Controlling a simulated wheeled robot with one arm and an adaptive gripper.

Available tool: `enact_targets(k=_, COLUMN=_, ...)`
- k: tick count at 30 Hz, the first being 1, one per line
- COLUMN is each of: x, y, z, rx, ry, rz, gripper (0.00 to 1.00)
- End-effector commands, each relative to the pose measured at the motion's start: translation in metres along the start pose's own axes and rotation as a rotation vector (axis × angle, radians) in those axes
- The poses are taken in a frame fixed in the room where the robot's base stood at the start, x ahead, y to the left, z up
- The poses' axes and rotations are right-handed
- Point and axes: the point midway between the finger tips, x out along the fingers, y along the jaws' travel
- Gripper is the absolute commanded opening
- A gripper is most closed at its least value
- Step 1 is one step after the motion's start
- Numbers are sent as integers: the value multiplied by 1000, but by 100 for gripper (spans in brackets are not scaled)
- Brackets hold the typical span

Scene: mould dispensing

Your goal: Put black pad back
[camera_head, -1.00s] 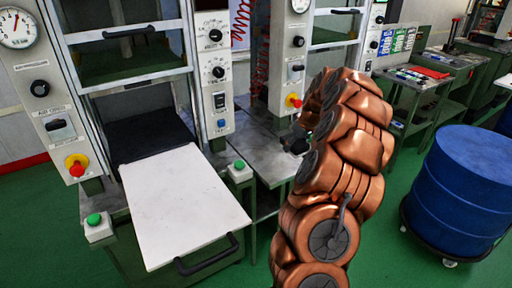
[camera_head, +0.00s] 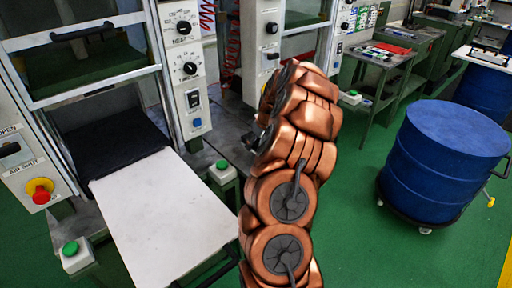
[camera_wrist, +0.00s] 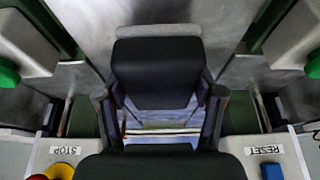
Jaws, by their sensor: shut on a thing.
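In the wrist view my gripper (camera_wrist: 160,92) is shut, its two dark fingers at the left and right edges of the black pad (camera_wrist: 156,78). The pad is a dark block with a lighter grey strip along its upper edge. It appears held in front of a grey metal surface between two press fronts. In the head view my copper-coloured arm hides the pad and most of the gripper.
A press with a white plate (camera_head: 160,215) and a black slab (camera_head: 108,146) behind it stands at left. Green buttons (camera_head: 222,165) flank it. A blue drum (camera_head: 445,150) on a wheeled dolly stands at right. Green floor is clear between arm and drum.

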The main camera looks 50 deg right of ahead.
Motion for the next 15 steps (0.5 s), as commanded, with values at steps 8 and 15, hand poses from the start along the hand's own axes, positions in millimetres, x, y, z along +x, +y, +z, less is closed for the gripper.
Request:
enact_targets(k=8, x=28, y=1, z=13, rx=3, ry=-1, rz=-1, gripper=35)
enact_targets(k=15, x=30, y=1, z=12, rx=1, ry=1, rz=2, gripper=35)
